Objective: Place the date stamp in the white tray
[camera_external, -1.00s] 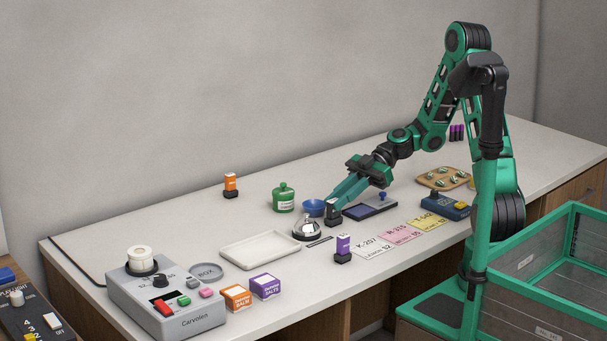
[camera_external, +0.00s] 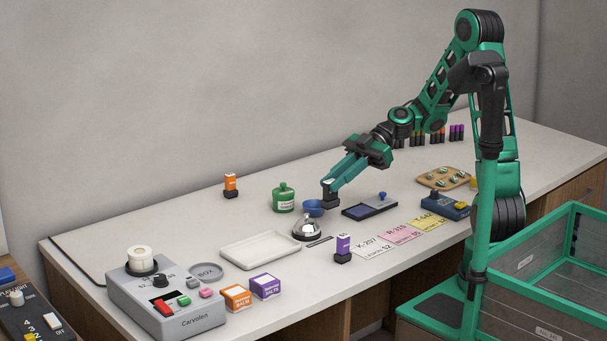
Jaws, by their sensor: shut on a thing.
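The white tray (camera_external: 260,250) is empty and lies flat on the counter, left of the middle. My gripper (camera_external: 330,187) points down and to the left, shut on a small black block that looks like the date stamp (camera_external: 331,201). The stamp's upper part is hidden between the fingers.
An ink pad (camera_external: 369,211) lies to the right. A purple-and-black stamp (camera_external: 343,247) stands in front. Orange and purple boxes (camera_external: 266,286) sit before the tray.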

